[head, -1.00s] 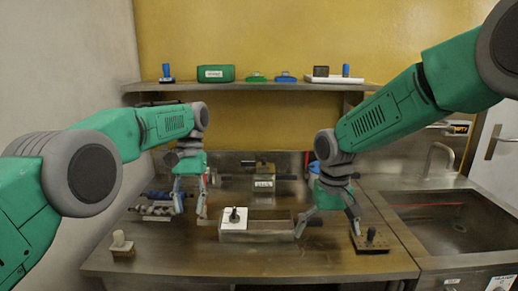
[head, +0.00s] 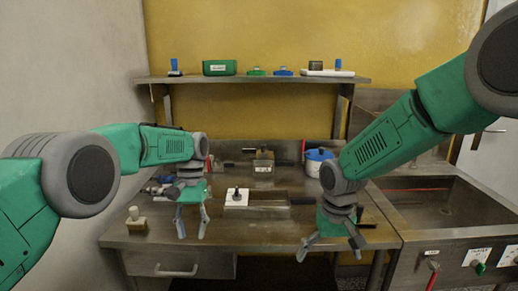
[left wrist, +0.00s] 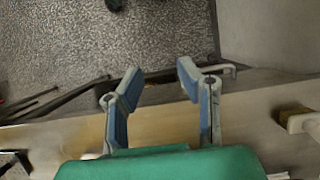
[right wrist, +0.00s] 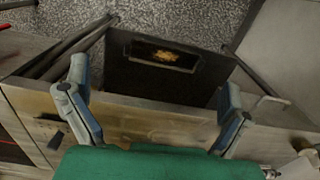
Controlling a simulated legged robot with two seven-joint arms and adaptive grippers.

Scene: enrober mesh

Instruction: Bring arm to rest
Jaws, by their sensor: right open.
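My left gripper (head: 190,222) is in front of the table's left half in the head view, fingers pointing down, open and empty. In the left wrist view its two fingers (left wrist: 160,85) stand apart with only the table edge and floor beyond. My right gripper (head: 330,248) hangs at the table's front right edge, fingers spread wide. The right wrist view shows its fingers (right wrist: 150,105) apart with nothing between them.
A shelf (head: 255,79) runs behind. A sink (head: 440,205) is at right. A drawer handle (head: 177,270) juts from the front.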

